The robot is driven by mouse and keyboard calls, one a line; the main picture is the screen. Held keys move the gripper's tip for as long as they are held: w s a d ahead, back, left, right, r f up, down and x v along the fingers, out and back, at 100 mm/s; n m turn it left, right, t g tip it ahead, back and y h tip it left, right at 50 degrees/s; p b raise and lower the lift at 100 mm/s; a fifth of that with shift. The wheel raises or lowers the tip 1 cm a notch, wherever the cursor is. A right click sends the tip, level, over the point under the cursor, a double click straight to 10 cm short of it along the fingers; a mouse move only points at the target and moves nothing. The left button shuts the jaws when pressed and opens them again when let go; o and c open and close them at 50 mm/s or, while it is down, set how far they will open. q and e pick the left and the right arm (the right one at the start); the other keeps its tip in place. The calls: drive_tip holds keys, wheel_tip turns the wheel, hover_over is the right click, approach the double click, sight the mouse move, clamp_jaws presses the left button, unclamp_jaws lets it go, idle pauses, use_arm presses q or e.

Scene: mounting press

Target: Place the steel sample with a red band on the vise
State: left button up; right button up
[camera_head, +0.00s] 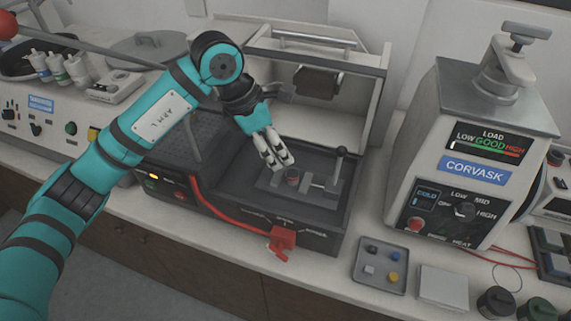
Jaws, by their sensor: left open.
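The steel sample with a red band (292,174) is small and dark, and stands upright on the vise (321,191) inside the open machine. Whether the vise jaws touch it is too small to tell. My left gripper (279,162) is open, pointing down just above and to the left of the sample. Its fingertips are very close to the sample; contact cannot be made out. My right gripper is not in view.
The machine's raised hood (318,118) stands behind the vise, and a red lever (282,240) is at its front. A grey tray (362,283) with several small samples lies at right. The CORVASK press (470,207) stands right of the machine.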

use_arm(q)
drive_tip(key=shift+v, duration=1.65)
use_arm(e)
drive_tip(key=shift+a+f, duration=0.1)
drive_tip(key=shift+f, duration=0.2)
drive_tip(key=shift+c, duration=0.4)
